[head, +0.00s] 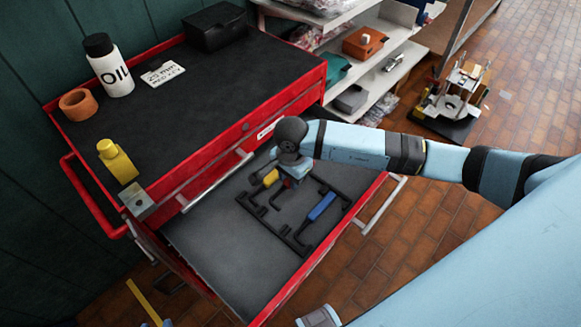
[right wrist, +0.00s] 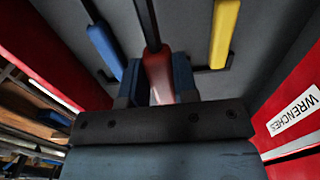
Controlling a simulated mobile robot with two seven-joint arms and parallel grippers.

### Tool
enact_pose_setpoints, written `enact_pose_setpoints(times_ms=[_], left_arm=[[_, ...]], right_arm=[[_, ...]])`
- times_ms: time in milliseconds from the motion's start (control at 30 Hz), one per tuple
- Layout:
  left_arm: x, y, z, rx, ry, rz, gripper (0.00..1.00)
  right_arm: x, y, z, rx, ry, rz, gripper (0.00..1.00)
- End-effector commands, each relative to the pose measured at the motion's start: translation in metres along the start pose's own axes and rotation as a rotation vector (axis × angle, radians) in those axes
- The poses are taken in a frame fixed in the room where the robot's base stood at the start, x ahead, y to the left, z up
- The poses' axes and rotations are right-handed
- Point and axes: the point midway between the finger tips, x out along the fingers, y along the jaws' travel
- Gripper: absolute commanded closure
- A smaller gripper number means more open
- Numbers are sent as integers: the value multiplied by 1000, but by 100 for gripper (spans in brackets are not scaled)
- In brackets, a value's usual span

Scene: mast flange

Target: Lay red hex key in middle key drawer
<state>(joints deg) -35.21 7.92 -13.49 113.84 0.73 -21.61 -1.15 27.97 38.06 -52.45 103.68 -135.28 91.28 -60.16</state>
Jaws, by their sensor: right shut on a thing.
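The red hex key (right wrist: 159,78) has a red handle and a dark shaft. My right gripper (right wrist: 157,88) is shut on its handle, one blue finger on each side. In the head view my right gripper (head: 292,168) is low over the open drawer (head: 215,245), hiding most of the key. A yellow-handled key (head: 270,178) and a blue-handled key (head: 322,206) lie in the drawer on either side, by a black frame (head: 282,236). I cannot tell whether the red key touches the drawer floor. My left gripper is not in view.
Shelves (head: 375,75) stand behind. The drawer's left part is bare.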

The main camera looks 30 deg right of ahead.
Motion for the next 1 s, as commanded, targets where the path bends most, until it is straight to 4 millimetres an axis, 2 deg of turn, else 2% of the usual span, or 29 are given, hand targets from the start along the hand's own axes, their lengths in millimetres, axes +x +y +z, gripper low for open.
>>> enact_pose_setpoints(times_ms=[367, 567, 1000], left_arm=[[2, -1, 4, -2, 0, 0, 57], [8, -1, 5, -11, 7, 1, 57], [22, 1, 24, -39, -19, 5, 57]], right_arm=[[2, -1, 0, -2, 1, 0, 99], [16, -1, 0, -2, 0, 1, 99], [47, -1, 0, -3, 1, 0, 99]])
